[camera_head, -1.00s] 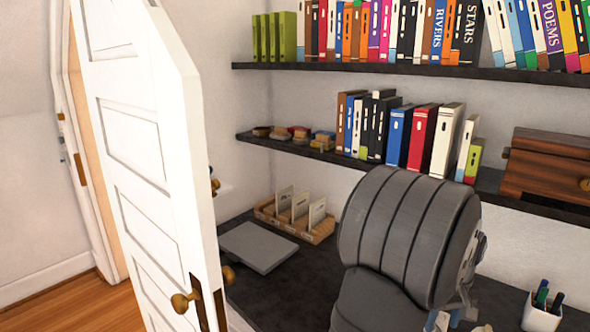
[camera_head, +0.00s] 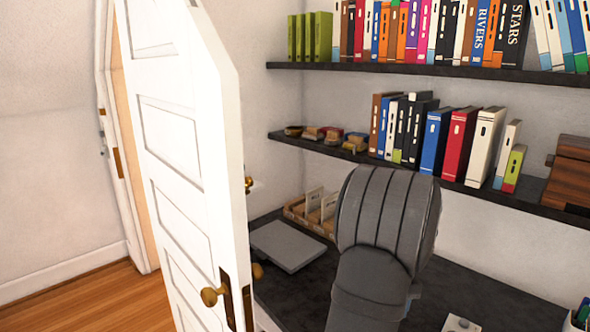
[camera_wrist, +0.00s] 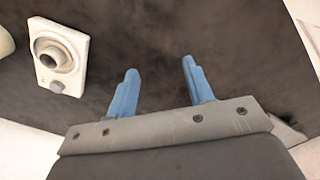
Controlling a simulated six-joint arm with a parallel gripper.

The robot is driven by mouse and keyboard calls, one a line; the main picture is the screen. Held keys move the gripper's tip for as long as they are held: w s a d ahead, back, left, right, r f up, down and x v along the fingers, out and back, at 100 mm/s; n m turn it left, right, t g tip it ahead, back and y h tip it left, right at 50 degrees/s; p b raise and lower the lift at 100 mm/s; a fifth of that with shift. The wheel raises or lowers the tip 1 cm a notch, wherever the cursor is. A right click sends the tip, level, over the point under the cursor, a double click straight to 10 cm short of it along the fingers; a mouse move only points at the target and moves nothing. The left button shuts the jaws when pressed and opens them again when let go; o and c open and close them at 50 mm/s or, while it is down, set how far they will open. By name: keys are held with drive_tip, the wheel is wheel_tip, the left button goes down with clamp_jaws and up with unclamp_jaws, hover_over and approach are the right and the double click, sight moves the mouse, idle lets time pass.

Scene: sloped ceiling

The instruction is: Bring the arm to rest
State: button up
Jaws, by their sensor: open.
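My gripper (camera_wrist: 158,85) shows in the wrist view with its two blue fingers apart and nothing between them. It is over the dark desk top (camera_wrist: 150,30). In the head view my grey arm stands in front of the desk (camera_head: 490,290) and hides part of it; my fingers are hidden there.
A white door (camera_head: 185,150) with a brass knob (camera_head: 212,296) stands open at left. A grey flat slab (camera_head: 287,246) and a wooden rack (camera_head: 310,214) lie on the desk. A white device (camera_wrist: 58,55) is left of my fingers. Shelves of books (camera_head: 460,140) hang behind.

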drive_tip(key=w+a+f, duration=0.2)
drive_tip(key=a, duration=0.6)
drive_tip(key=w+a+f, duration=0.2)
drive_tip(key=a+f, duration=0.1)
drive_tip(key=a, duration=0.5)
drive_tip(key=w+a+f, duration=0.2)
drive_tip(key=w+a, duration=0.1)
drive_tip(key=a, duration=0.5)
drive_tip(key=shift+a+f, duration=0.3)
drive_tip(key=shift+a, duration=0.05)
drive_tip(key=shift+r, duration=0.1)
drive_tip(key=s+d+r+m+t, duration=0.1)
drive_tip(key=s+d+r+m, duration=0.1)
drive_tip(key=s+d+r, duration=0.55)
drive_tip(key=s+d+r+m+t, duration=0.25)
drive_tip(key=s+d+r, duration=0.25)
drive_tip(key=s+r, duration=0.45)
drive_tip(key=s+a+f+h, duration=0.1)
drive_tip(key=s+a, duration=0.2)
drive_tip(key=s, duration=0.7)
drive_tip(key=s+a+t+h, duration=0.1)
drive_tip(key=s+a, duration=0.1)
drive_tip(key=s, duration=0.8)
drive_tip(key=shift+a+f, duration=0.4)
drive_tip(key=shift+o, duration=0.4)
drive_tip(key=shift+s+t, duration=0.1)
drive_tip(key=shift+t, duration=0.15)
